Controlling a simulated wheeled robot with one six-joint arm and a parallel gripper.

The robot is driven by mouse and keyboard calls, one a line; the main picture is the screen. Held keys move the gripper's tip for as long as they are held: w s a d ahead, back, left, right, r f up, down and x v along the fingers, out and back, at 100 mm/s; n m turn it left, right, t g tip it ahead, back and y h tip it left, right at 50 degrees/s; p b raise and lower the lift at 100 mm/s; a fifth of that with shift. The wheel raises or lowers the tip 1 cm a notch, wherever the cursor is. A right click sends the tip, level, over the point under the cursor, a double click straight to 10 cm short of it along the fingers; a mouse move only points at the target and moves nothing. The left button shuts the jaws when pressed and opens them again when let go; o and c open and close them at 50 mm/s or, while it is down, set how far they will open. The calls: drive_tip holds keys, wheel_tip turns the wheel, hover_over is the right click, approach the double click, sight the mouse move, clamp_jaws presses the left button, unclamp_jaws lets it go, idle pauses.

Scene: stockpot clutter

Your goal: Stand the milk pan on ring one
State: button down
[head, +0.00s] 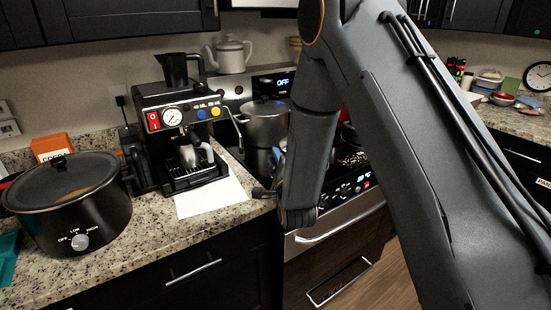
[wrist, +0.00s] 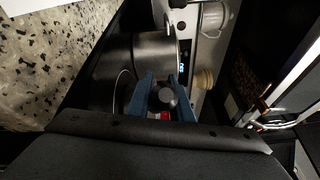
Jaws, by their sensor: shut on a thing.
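My gripper (wrist: 166,88) shows in the wrist view with its two blue fingers around a dark, rounded part, which I take to be the milk pan's handle seen nearly end-on. In the head view a small metal pan (head: 262,161), apparently the milk pan, shows low in front of the stockpot (head: 265,122). My arm hides much of that area, with only a bit of blue finger showing. I cannot tell whether the pan touches the stove (head: 338,210). The large steel stockpot stands on the stove behind it and also fills the upper middle of the wrist view (wrist: 142,52). Ring one is not discernible.
A black coffee machine (head: 182,135) stands left of the stove, with a white sheet (head: 211,196) before it. A black slow cooker (head: 72,205) is farther left. A pale teapot (head: 231,54) stands behind the stove. My arm covers the right part of the stove.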

drive_tip(key=c, duration=1.6)
unclamp_jaws()
drive_tip(key=shift+s, duration=0.1)
drive_tip(key=b+v, duration=0.4)
drive_tip(key=v, duration=0.8)
